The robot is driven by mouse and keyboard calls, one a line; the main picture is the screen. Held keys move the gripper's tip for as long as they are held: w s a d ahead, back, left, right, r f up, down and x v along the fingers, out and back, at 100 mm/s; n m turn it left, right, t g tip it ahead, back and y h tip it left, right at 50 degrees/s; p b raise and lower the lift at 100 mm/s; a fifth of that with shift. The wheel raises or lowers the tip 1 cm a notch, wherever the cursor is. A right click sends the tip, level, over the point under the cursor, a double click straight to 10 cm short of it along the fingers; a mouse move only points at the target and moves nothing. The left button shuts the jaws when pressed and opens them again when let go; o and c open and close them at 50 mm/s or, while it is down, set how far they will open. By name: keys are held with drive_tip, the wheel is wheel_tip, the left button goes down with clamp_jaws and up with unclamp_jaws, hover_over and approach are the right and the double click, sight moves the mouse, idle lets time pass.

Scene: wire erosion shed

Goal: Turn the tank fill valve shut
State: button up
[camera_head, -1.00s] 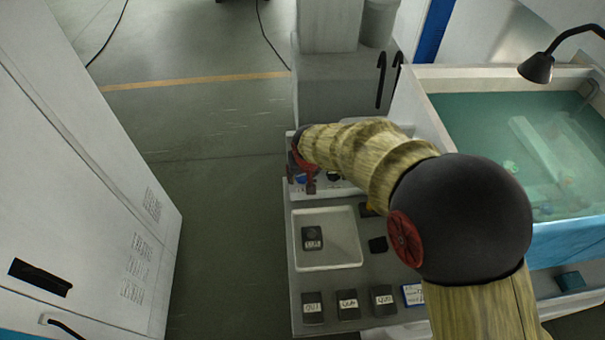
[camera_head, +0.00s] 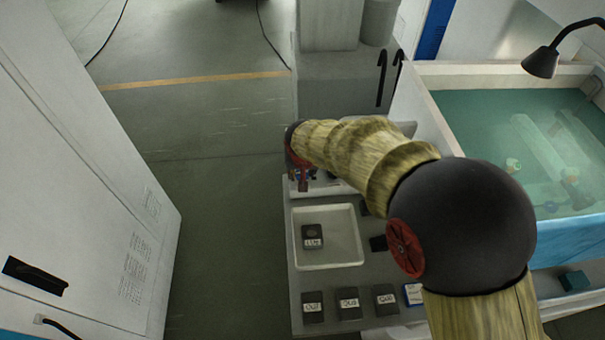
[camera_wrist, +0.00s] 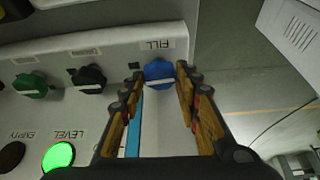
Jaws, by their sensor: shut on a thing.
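The fill valve is a blue knob (camera_wrist: 159,75) under the label FILL on a white panel (camera_wrist: 105,45) in the wrist view. A pale pointer mark shows on the knob. My gripper (camera_wrist: 160,72) has its two orange-and-black fingers on either side of the knob, with their tips shut on it. In the head view my gripper (camera_head: 303,180) shows only in part at the panel, and my arm covers most of that area. The tank (camera_head: 475,115) at the right holds greenish water.
Beside the blue knob are a black knob (camera_wrist: 89,78) and a green knob (camera_wrist: 31,84). A green LEVEL lamp (camera_wrist: 58,155) is lit. A white tray (camera_head: 357,240) and several labelled dark blocks lie on the bench. The floor (camera_head: 225,215) left of the bench is clear.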

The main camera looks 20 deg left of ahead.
drive_tip(key=shift+f+m+h+b, duration=0.1)
drive_tip(key=shift+m+h+b, duration=0.2)
drive_tip(key=shift+m+b, duration=0.4)
drive_tip(key=o, duration=1.2)
drive_tip(key=shift+c, duration=0.2)
drive_tip(key=shift+r, duration=0.2)
drive_tip(key=v, duration=1.1)
drive_tip(key=shift+s+r, duration=0.25)
drive_tip(key=shift+s, duration=0.05)
